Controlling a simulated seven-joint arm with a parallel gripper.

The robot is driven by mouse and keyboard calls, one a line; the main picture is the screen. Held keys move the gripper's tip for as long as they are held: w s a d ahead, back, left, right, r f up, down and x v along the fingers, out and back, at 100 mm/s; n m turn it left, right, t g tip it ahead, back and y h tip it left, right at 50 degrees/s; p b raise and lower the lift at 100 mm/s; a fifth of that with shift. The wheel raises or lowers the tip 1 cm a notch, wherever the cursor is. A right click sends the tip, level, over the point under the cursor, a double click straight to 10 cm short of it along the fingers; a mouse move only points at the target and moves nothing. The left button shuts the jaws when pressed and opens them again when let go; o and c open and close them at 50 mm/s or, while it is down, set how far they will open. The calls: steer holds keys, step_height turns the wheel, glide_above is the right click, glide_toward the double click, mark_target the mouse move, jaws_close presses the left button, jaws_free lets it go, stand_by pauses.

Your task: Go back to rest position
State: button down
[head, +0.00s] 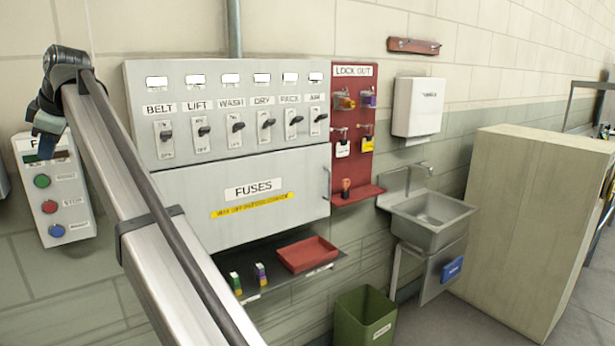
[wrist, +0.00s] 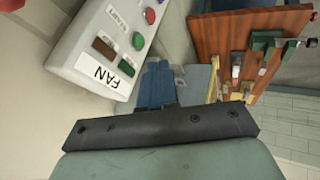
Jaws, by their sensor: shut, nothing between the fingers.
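My gripper (head: 47,127) is at the upper left of the head view, at the end of my long grey arm. It hangs in front of the top of the white button box (head: 52,208) and partly hides its label and upper part. In the wrist view the blue fingers of my gripper (wrist: 158,84) are together, with nothing between them. The same box, marked FAN (wrist: 110,50), shows beside them at the upper left. I cannot tell the exact gap between the fingers and the box.
A switch panel (head: 190,85) with a FUSES cover (head: 255,192) fills the middle wall, partly behind my arm. A red LOCK OUT board (head: 352,100), a sink (head: 432,215), a green bin (head: 364,318) and a shelf with a red tray (head: 307,254) stand right. A brown board (wrist: 225,35) shows in the wrist view.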

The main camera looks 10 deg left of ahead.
steer(key=w+d+f+m+t+h, duration=0.1)
steer(key=d+f+m, duration=0.45)
steer(key=f, duration=0.75)
steer(key=w+d+f+m+h, duration=0.15)
steer(key=d+f+m, duration=0.35)
steer(key=f, duration=0.9)
steer(key=w+d+f+m+t, duration=0.15)
steer(key=d+f+m, duration=0.4)
steer(key=f, duration=0.75)
steer(key=d+f+m+g+h, duration=0.1)
steer(key=d+f+g+h, duration=0.15)
steer(key=d+f, duration=2.3)
steer(key=s+d+f+m+g+h, duration=0.15)
steer(key=s+d+f, duration=0.35)
steer(key=d+f, duration=0.5)
steer(key=s+d+f+m+g+h, duration=0.15)
steer(key=s+d+f, duration=0.25)
steer(key=d+f, duration=0.55)
steer(key=s+d+f+m+g, duration=0.2)
steer(key=s+d+f, duration=0.3)
steer(key=s+d, duration=0.6)
steer(key=s+d+f+m+g, duration=0.2)
steer(key=s+d+f, duration=0.3)
steer(key=s+d, duration=0.5)
steer(key=shift+s+d+f+m+g+y, duration=0.2)
steer(key=shift+s+d+m+g+y, duration=0.25)
steer(key=shift+d, duration=0.4)
